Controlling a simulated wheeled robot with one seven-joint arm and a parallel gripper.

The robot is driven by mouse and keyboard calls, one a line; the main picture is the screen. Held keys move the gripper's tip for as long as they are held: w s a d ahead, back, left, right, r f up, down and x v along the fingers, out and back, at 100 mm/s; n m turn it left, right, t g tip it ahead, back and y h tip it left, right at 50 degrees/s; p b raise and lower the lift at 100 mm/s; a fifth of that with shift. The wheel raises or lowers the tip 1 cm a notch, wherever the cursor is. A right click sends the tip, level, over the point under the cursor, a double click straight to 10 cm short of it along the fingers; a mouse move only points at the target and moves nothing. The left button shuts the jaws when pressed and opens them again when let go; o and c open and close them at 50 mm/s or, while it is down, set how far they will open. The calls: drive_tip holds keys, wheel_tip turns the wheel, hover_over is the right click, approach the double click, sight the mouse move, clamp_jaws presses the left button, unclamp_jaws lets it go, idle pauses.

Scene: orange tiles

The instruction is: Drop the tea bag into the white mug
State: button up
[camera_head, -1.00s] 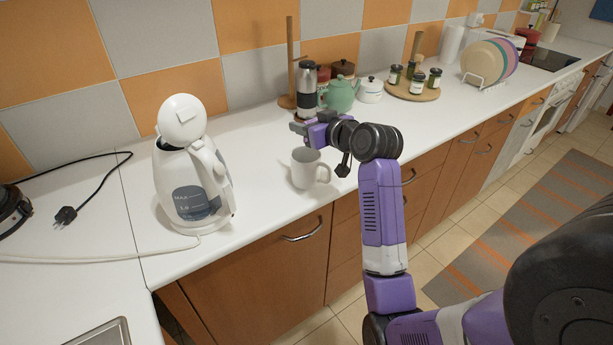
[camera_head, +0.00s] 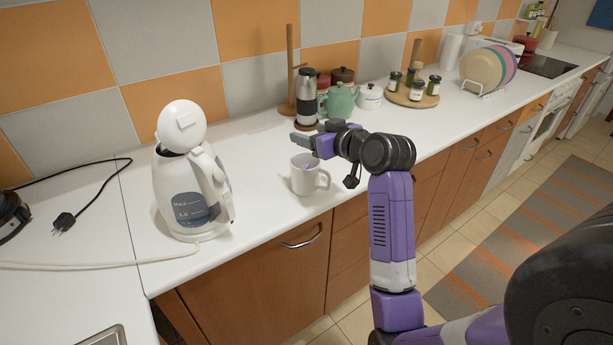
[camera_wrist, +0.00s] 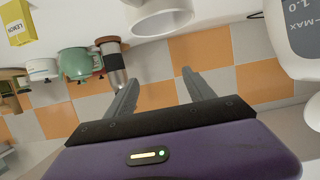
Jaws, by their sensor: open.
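The white mug (camera_head: 304,181) stands upright on the white counter, right of the kettle. A small purple piece (camera_head: 306,166) shows inside its mouth; it looks like the tea bag, mostly hidden by the mug wall. In the wrist view the white mug (camera_wrist: 160,19) is at the top edge, partly cut off, beyond the fingertips. My gripper (camera_head: 300,139) is above and just behind the mug in the head view. In the wrist view my gripper (camera_wrist: 158,78) has its two fingers apart with nothing between them.
A white kettle (camera_head: 184,190) stands left of the mug. Behind are a dark flask (camera_head: 306,100), a green teapot (camera_head: 340,101), a white pot (camera_head: 370,97) and a round board (camera_head: 414,101) with jars. A yellow lemon box (camera_wrist: 17,22) shows in the wrist view. The counter before the kettle is clear.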

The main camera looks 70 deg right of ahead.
drive_tip(key=v, duration=0.5)
idle(0.4)
wheel_tip(320, 180, up, 5)
drive_tip(key=d+m+h, duration=0.2)
drive_tip(key=d+h, duration=0.1)
drive_tip(key=s+a+f+n+t+y, duration=0.15)
drive_tip(key=a+f, duration=0.25)
drive_tip(key=a, duration=0.4)
drive_tip(key=s+a+f+n+t, duration=0.1)
drive_tip(key=a+f+t, duration=0.15)
drive_tip(key=a, duration=0.65)
drive_tip(key=s+a+f+n+t+y, duration=0.1)
drive_tip(key=a+f, duration=0.3)
drive_tip(key=a, duration=0.4)
drive_tip(key=s+a+f+n+g+y, duration=0.1)
drive_tip(key=s+a+f+n+y, duration=0.1)
drive_tip(key=s+a+f+y, duration=0.2)
drive_tip(key=s+a+f+n+g+y, duration=0.1)
drive_tip(key=s+a+f+n+y, duration=0.2)
drive_tip(key=s+a, duration=0.8)
drive_tip(key=a+f+y, duration=0.1)
drive_tip(key=a, duration=0.2)
drive_tip(key=shift+f+g, duration=0.3)
